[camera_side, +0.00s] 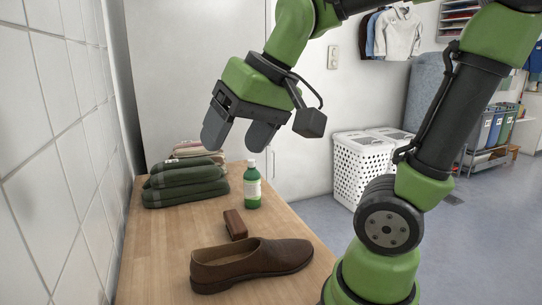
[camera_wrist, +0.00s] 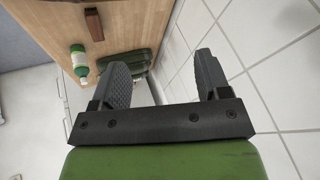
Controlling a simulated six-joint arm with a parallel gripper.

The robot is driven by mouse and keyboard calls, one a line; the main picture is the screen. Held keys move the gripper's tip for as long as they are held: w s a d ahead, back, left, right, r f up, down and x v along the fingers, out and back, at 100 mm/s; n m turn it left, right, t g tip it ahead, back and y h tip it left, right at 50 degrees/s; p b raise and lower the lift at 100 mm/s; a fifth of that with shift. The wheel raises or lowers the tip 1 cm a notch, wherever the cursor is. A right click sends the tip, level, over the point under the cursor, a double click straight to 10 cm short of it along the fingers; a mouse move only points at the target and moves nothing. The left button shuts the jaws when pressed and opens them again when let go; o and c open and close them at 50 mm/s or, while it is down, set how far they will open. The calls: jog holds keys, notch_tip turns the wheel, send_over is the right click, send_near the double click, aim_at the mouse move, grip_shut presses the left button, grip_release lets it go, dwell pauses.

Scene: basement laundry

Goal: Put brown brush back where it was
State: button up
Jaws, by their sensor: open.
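The brown brush (camera_side: 236,225) lies on the wooden table, just behind the brown shoe (camera_side: 250,262) and in front of the green bottle. In the wrist view the brush (camera_wrist: 94,24) shows near the top left. My gripper (camera_side: 238,135) is open and empty, raised well above the table over the area of the towels and bottle. Its two dark fingers (camera_wrist: 160,64) stand apart in the wrist view with nothing between them.
A green bottle with a white label (camera_side: 252,186) stands upright on the table (camera_side: 165,255). Folded dark green towels (camera_side: 185,184) are stacked at the back left, near the tiled wall (camera_side: 62,150). White laundry baskets (camera_side: 362,165) stand on the floor behind.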

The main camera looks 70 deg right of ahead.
jog(key=s+a+f+n+t+y, duration=0.1)
jog(key=s+a, duration=0.1)
jog(key=s, duration=0.4)
jog(key=shift+a+f, duration=0.2)
jog(key=shift+a, duration=0.15)
